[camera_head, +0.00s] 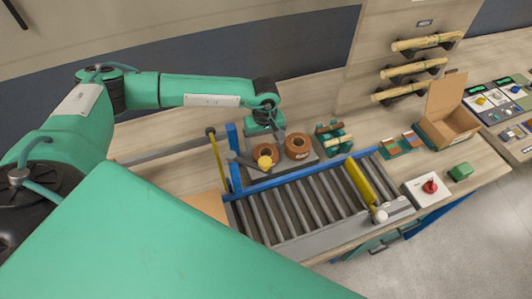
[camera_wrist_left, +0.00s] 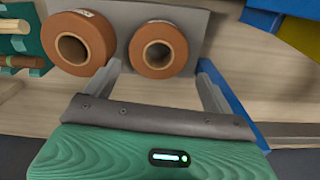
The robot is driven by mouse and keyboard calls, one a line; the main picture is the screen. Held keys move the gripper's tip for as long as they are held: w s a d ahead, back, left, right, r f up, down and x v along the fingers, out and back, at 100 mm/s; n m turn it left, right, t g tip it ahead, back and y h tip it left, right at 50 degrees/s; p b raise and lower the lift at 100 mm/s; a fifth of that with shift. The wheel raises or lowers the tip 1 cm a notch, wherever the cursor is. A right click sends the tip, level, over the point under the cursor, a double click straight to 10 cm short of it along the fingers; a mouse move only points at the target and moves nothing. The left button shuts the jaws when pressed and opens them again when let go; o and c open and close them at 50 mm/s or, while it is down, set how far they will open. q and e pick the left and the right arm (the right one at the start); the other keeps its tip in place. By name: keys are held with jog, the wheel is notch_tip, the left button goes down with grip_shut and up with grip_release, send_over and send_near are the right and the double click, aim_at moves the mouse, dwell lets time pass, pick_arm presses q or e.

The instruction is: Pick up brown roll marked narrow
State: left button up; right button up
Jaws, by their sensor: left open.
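Two brown rolls with hollow centres stand side by side on a grey plate (camera_wrist_left: 202,20). In the wrist view the roll on the right (camera_wrist_left: 158,64) looks smaller, and the roll on the left (camera_wrist_left: 98,40) looks larger. In the head view they are the left roll (camera_head: 257,154) and the right roll (camera_head: 298,146). I cannot read any marking on them. My left gripper (camera_head: 264,136) is open and empty, close to the left roll. In the wrist view its fingers point toward the smaller roll, one to each side. My right gripper is not in view.
A roller conveyor (camera_head: 290,207) with blue rails lies in front of the rolls. A yellow bar (camera_head: 361,183) crosses it. A green rack (camera_head: 333,139) stands right of the rolls, with an open cardboard box (camera_head: 447,125) farther right. A red-knobbed switch box (camera_head: 428,188) sits near the edge.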

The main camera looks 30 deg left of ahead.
aim_at(266, 150)
pick_arm(q)
jog(key=shift+f+p, duration=0.15)
jog(key=shift+p, duration=0.15)
jog(key=f+p, duration=0.3)
jog(key=shift+s+d+f, duration=0.1)
jog(key=shift+d+f, duration=0.2)
jog(key=shift+f, duration=0.6)
jog(key=c, duration=0.8)
jog(key=shift+o, duration=0.2)
jog(key=shift+r, duration=0.1)
